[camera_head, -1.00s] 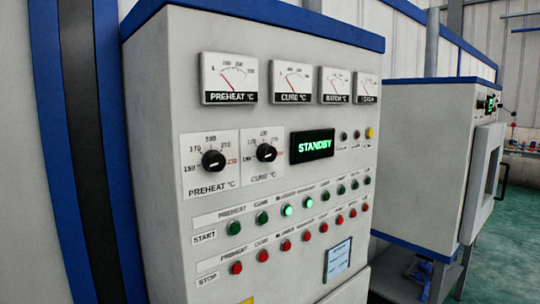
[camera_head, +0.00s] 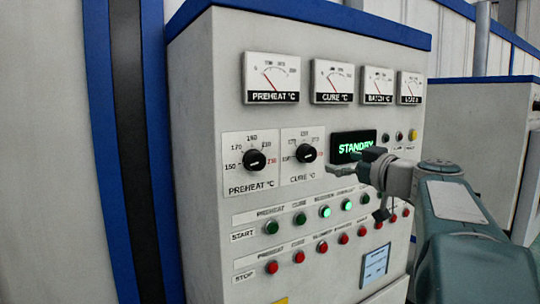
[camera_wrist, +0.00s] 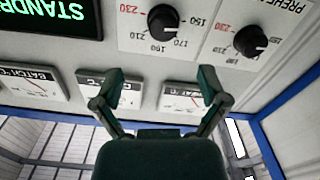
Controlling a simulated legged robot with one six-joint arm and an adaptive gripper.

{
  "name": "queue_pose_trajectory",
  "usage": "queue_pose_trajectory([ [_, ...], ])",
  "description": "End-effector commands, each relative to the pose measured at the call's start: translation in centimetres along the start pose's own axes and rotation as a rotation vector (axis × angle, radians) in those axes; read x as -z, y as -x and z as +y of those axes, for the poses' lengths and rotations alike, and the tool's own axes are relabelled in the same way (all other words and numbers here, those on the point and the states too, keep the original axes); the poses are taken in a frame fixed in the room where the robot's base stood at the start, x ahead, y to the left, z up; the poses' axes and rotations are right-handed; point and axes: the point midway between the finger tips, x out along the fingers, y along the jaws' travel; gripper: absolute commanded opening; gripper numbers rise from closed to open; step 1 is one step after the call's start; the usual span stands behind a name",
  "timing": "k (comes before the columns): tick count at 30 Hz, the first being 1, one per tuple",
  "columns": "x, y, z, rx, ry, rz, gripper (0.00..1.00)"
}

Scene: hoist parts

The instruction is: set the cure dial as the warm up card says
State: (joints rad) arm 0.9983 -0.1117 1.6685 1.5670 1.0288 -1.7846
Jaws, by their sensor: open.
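The cure dial (camera_head: 306,154) is a black knob on a white plate, right of the preheat dial (camera_head: 254,160), on the cabinet front. Its exact setting is too small to read. The cure dial shows upside down in the wrist view (camera_wrist: 163,20), with the preheat dial (camera_wrist: 250,40) to its right. My gripper (camera_head: 352,172) is in front of the panel, just right of the cure dial in the head view. Its fingers (camera_wrist: 158,88) are open, empty and apart from the dials. A blue-edged card (camera_head: 375,265) is low on the panel; its text is unreadable.
A green STANDBY display (camera_head: 354,147) is right of the dials, partly behind my gripper. Four gauges sit above, including the cure gauge (camera_head: 332,81). Rows of green start buttons (camera_head: 300,219) and red stop buttons (camera_head: 299,257) lie below.

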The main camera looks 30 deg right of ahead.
Motion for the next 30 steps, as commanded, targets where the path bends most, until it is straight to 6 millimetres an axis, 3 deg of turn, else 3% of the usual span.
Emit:
queue_pose_trajectory([
  [16,-0.1,-9.2,-0.3,0.006,-0.003,-0.003,0.93],
  [21,-0.1,-10.3,-0.3,0.005,-0.003,-0.003,0.93],
  [29,-0.1,-10.4,-0.3,0.004,-0.003,-0.003,0.93],
  [30,-0.1,-10.4,-0.3,0.004,-0.003,-0.003,0.8],
])
